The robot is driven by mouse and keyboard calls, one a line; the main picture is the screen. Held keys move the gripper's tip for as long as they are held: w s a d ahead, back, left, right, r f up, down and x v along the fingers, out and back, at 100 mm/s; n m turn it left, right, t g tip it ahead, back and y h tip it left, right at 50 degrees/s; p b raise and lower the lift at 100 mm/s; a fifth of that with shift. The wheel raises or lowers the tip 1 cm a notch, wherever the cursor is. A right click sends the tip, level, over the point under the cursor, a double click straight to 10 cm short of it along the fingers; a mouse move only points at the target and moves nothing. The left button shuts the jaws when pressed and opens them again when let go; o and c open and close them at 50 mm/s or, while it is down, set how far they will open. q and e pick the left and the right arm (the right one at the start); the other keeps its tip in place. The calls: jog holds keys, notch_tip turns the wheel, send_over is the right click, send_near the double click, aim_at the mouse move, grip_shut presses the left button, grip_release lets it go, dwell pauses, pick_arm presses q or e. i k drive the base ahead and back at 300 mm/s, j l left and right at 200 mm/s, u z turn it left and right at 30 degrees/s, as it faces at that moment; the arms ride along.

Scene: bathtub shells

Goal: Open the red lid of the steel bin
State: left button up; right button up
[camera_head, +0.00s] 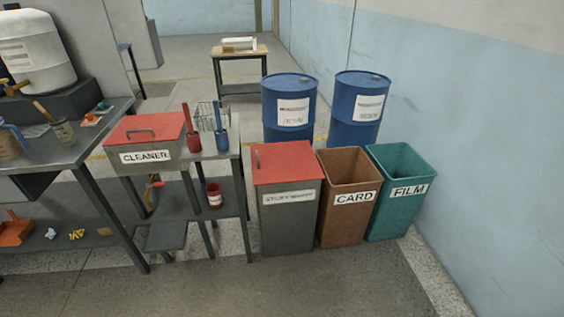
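A grey steel bin (287,232) stands on the floor near the middle of the head view. Its flat red lid (290,163) is shut on top. The white label on the bin's front is too blurred to read. A second grey box (155,168), labelled CLEANER, sits to the left between two benches; it has a shut red lid (146,126) with a bar handle. Neither of my grippers is in view.
An open brown CARD bin (345,220) and an open green FILM bin (393,218) stand right of the steel bin. Two blue drums (289,132) are behind. A small side table (233,156) is close on the left. The floor in front (300,285) is clear.

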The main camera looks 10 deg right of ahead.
aim_at(274, 163)
jog(key=i+l+z, duration=0.1)
jog(key=i+l, duration=0.2)
jog(key=i+l+z, duration=0.15)
jog(key=i, duration=0.3)
jog(key=i+l+z, duration=0.1)
jog(key=i+l, duration=0.25)
jog(key=i+l+z, duration=0.1)
jog(key=i, duration=0.35)
